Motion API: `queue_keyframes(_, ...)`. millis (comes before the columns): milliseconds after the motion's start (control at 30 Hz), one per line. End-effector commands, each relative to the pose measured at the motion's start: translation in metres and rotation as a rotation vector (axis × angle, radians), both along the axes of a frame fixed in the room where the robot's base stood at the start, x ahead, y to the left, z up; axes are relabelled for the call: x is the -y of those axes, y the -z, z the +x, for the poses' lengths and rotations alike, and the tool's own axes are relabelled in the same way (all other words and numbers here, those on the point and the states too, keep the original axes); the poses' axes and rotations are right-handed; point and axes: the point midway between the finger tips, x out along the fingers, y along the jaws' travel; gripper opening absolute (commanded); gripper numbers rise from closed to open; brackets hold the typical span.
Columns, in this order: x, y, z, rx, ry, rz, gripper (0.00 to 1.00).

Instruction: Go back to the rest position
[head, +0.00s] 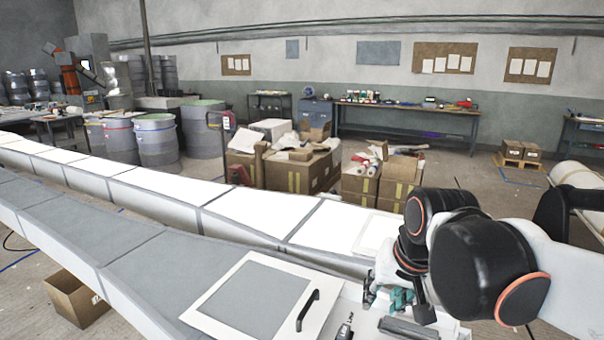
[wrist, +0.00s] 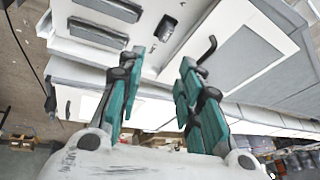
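My gripper (head: 392,296) is at the lower right of the head view, over the near end of the long white mould. In the wrist view my gripper (wrist: 160,62) has its two teal fingers spread apart, with nothing between them. A white-framed panel with a grey middle (head: 250,298) lies below and to the left of it. A black handle (head: 307,310) stands on that panel, and the handle also shows beyond the fingertips in the wrist view (wrist: 206,50). My gripper appears apart from the handle. My arm hides part of the surface on the right.
A small dark device (head: 344,328) and a dark grey bar (head: 407,329) lie near my gripper. The long mould (head: 150,182) runs to the left. Cardboard boxes (head: 300,172), drums (head: 156,140) and a workbench (head: 405,112) stand behind. Open floor shows at back right.

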Motion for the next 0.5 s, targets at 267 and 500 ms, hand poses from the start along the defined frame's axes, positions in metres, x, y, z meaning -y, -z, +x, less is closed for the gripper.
queue_keyframes(267, 0.031, 0.026, -0.071, 0.128, -0.078, -0.096, 0.33)
queue_keyframes(500, 0.045, 0.048, -0.106, 0.203, -0.129, -0.164, 0.33)
